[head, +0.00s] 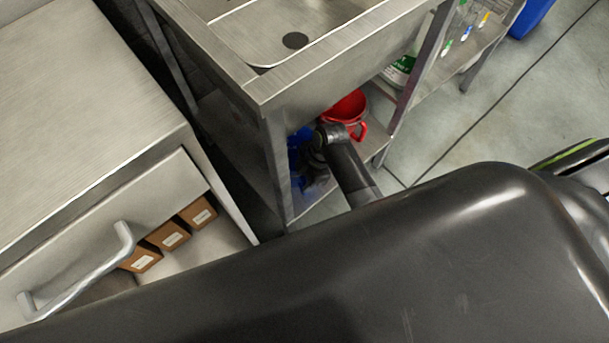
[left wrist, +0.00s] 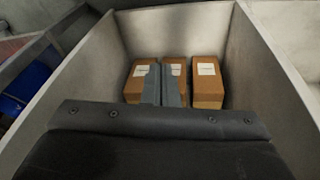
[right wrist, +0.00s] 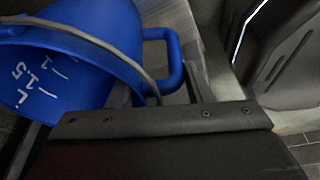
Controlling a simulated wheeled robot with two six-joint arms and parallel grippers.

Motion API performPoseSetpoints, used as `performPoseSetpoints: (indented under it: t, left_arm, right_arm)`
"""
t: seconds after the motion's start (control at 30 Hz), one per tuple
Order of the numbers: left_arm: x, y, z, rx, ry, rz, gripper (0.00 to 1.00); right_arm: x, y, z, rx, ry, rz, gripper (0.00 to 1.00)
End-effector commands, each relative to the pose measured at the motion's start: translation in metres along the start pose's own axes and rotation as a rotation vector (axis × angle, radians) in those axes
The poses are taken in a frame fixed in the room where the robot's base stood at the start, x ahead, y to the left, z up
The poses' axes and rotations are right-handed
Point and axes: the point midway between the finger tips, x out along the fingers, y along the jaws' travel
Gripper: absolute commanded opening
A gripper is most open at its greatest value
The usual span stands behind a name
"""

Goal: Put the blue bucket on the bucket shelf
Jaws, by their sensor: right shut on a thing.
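The blue bucket (right wrist: 75,60) fills the left of the right wrist view, tilted, with white volume marks and a thin grey bail. My right gripper (right wrist: 160,97) is shut on the bucket at its blue side handle; the exact contact is partly hidden. In the head view, the blue bucket (head: 296,146) is mostly hidden behind my right gripper (head: 314,158), at the lower bucket shelf (head: 298,208) under the sink. Whether it touches the shelf cannot be told. My left gripper (left wrist: 165,84) looks shut and empty, above boxes in an open drawer.
A red bucket (head: 345,106) stands on the shelf just right of the blue one. Steel table legs (head: 277,165) flank the shelf. The open drawer (head: 225,238) holds brown boxes (left wrist: 207,82).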

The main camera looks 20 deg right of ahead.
Motion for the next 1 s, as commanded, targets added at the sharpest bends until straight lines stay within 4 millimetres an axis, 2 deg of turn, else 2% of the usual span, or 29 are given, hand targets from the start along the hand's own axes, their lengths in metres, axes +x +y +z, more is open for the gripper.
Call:
performPoseSetpoints:
  t: [0.07,0.1,0.23,0.57,0.67,0.87,1.0]
  left_arm:
    - [0.000,0.000,0.000,0.000,0.002,0.001,0.00]
    - [0.000,0.000,-0.001,0.000,0.002,0.001,0.00]
    - [0.000,0.000,0.000,0.000,0.002,0.001,0.00]
    - [-0.001,0.000,-0.001,0.001,0.002,0.000,0.00]
    - [-0.005,-0.001,-0.001,0.001,-0.003,-0.009,0.00]
    - [0.012,-0.009,0.013,-0.004,-0.092,-0.047,0.00]
    - [0.018,-0.011,0.017,-0.004,-0.110,-0.057,0.00]
  right_arm:
    - [0.002,0.000,0.001,0.000,0.000,0.001,0.00]
    - [0.002,0.000,0.001,0.000,0.000,0.000,0.52]
    - [0.002,0.000,0.001,0.000,0.000,0.000,0.68]
    - [-0.001,0.000,0.000,0.000,0.000,0.000,0.68]
    - [-0.012,0.000,0.000,0.000,-0.001,0.002,0.68]
    - [-0.056,0.001,-0.001,-0.001,-0.001,0.004,0.68]
    - [-0.062,-0.004,0.034,0.002,-0.007,-0.002,0.68]
